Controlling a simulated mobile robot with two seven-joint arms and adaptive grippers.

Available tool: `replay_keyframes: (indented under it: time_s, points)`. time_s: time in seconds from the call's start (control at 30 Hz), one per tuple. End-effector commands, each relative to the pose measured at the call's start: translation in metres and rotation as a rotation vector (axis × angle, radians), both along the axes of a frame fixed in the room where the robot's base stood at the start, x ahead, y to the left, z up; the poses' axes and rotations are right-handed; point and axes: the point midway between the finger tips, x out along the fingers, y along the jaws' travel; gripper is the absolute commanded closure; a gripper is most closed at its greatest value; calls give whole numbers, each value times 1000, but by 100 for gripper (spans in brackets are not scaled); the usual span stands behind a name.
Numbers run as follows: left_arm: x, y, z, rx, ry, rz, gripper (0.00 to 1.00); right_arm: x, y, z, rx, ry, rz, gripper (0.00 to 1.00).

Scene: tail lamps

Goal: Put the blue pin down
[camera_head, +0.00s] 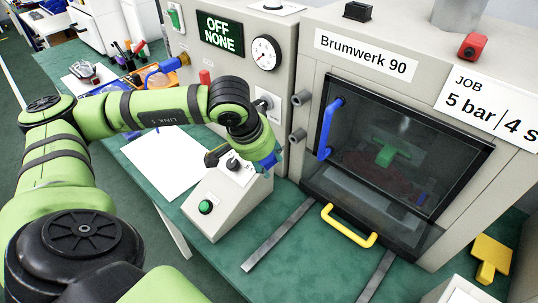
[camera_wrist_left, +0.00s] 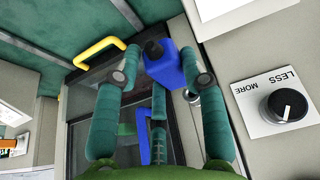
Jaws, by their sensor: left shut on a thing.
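The blue pin (camera_wrist_left: 162,68), a blue block with a dark end, sits between the fingertips of my left gripper (camera_wrist_left: 161,74) in the left wrist view. My left gripper is shut on it, one teal finger on each side. In the head view my left gripper (camera_head: 268,152) is above the back right of the small control box (camera_head: 225,212), and a bit of blue shows there. Its fingers are mostly hidden behind my wrist. My right gripper is in neither view.
The press, labelled Brumwerk 90 (camera_head: 366,50), stands at right with a blue handle (camera_head: 327,128) and a yellow handle (camera_head: 348,228). A white sheet (camera_head: 165,160) lies left of the control box. A yellow piece (camera_head: 491,257) is at far right.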

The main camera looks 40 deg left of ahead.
Motion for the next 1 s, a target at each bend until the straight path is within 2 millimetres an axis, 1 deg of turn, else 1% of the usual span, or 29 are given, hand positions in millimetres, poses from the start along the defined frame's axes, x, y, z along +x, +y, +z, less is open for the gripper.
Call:
replay_keyframes:
  time_s: [0.27,0.33,0.37,0.47,0.6,0.7,0.83,1.0]
  points:
    - [0,-1,0,0,0,0,98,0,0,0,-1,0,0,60]
    - [-1,-5,-1,-1,4,-2,98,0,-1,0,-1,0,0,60]
    - [-1,-10,-2,-2,6,-3,98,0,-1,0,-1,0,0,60]
    - [-6,-32,-7,-2,21,-4,98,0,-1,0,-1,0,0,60]
    - [-16,-73,-11,2,32,12,98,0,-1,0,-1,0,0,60]
    - [-23,-96,-10,3,25,33,98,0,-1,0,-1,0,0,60]
    - [-30,-116,-8,1,10,60,98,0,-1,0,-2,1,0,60]
    - [-33,-124,-6,1,-2,78,98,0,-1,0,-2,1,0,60]
